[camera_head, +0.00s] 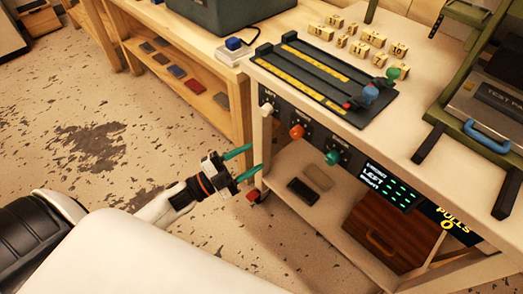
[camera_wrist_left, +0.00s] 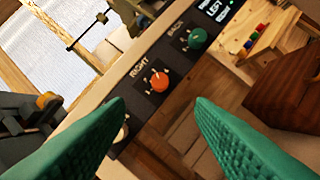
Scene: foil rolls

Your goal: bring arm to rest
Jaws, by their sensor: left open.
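My left gripper (camera_head: 248,163) is open and empty, with green fingers, in front of the bench's control panel near its left leg. In the left wrist view the two fingers (camera_wrist_left: 161,103) are spread, with the panel beyond them. The panel has an orange knob (camera_head: 297,131) under the label RIGHT and a green knob (camera_head: 332,157) under the label BACK. The orange knob (camera_wrist_left: 159,81) and the green knob (camera_wrist_left: 197,38) show in the left wrist view, apart from the fingers. A pale knob (camera_wrist_left: 121,133) is partly hidden by the left finger. My right gripper is out of view.
A black slotted plate (camera_head: 320,80) and several lettered wooden blocks (camera_head: 360,48) are on the bench top. A green-framed machine (camera_head: 470,95) stands at right. A brown box (camera_head: 388,232) is on the lower shelf. The floor (camera_head: 100,150) at left is clear.

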